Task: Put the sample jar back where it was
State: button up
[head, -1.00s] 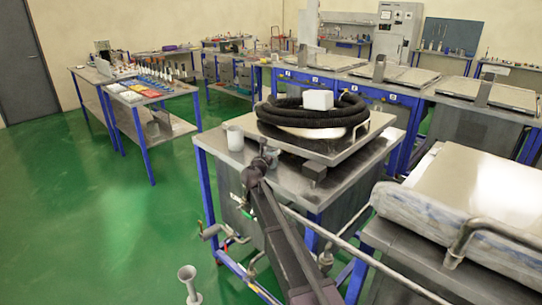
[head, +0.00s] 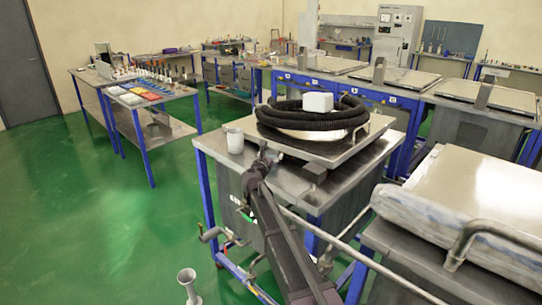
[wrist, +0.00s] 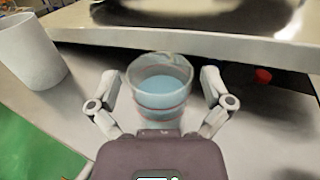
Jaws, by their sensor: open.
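The sample jar (wrist: 160,102) is a clear glass with light blue contents, seen in the wrist view. It stands upright on the metal bench top, just in front of the raised lid plate. My gripper (wrist: 160,80) is open, with one finger on each side of the jar; small gaps seem to show between fingers and glass. In the head view my gripper (head: 268,156) is at the left front of the lid plate, and it mostly hides the jar there.
A white cup (head: 235,141) stands to the left of the jar, also in the wrist view (wrist: 30,52). The lid plate (head: 345,150) carries a coiled black hose (head: 312,117) and a white block (head: 318,102). A small red object (wrist: 263,76) lies right of the jar.

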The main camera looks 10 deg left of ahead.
jog(key=shift+r, duration=0.2)
jog(key=v, duration=1.2)
dwell(0.4)
jog(key=shift+f, duration=0.1)
